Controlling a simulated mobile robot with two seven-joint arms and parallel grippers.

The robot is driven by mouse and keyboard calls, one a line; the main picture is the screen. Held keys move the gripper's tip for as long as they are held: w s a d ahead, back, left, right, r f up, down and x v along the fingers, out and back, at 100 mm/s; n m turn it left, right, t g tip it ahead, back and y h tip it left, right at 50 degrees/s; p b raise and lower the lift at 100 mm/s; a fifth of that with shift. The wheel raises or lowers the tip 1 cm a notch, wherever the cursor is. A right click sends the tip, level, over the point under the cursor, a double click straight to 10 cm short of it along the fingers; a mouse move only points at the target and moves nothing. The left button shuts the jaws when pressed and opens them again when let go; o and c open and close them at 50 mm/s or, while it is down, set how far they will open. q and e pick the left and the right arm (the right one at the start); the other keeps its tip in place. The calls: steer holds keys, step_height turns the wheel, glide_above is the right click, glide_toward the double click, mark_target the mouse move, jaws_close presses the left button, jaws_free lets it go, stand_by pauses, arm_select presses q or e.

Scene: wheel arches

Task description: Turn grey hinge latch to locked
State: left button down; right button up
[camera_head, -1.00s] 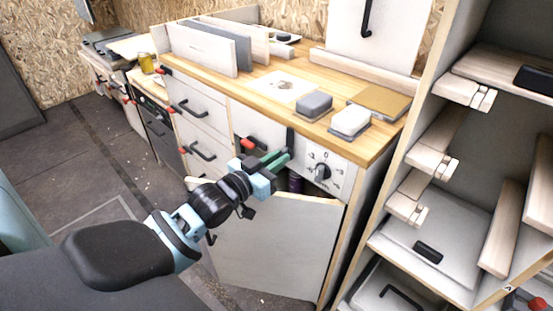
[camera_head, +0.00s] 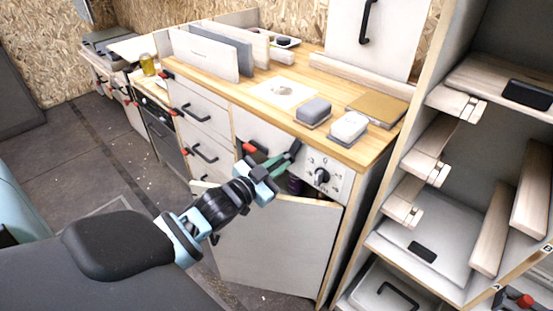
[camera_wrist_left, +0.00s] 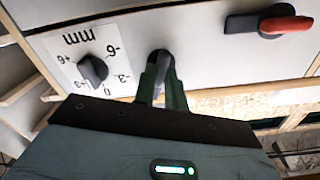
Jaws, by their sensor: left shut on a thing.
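The grey hinge latch (camera_head: 296,149) is a small dark grey lever on the white front panel, just left of the dial plate. In the head view it lies on a slant, upper end to the right. My left gripper (camera_head: 282,159) reaches it from the lower left with green fingers. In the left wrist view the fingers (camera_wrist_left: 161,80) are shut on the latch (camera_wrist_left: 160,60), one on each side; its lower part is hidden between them. My right gripper is not in view.
A dial (camera_head: 321,175) on a marked plate sits right of the latch. A red-handled latch (camera_wrist_left: 285,25) is on the same panel. The cabinet door (camera_head: 280,240) below hangs partly open. A wooden worktop (camera_head: 255,92) with grey and white blocks lies above.

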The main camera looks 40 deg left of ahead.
arm_select(q)
steer(key=m+p, duration=0.1)
steer(key=m, duration=0.1)
steer(key=shift+r+m, duration=0.15)
steer(key=shift+m, duration=0.25)
steer(key=m+p, duration=0.2)
steer(key=m, duration=0.2)
steer(key=shift+d+m, duration=0.1)
steer(key=shift+m, duration=0.2)
steer(key=shift+f+m+p, duration=0.2)
steer(key=shift+m+p, duration=0.05)
steer(key=shift+m, duration=1.25)
steer(key=shift+f+m+p, duration=0.15)
steer(key=shift+m+p, duration=0.05)
steer(key=shift+m, duration=1.6)
steer(key=c, duration=1.4)
jaws_free()
steer(key=shift+c, duration=0.2)
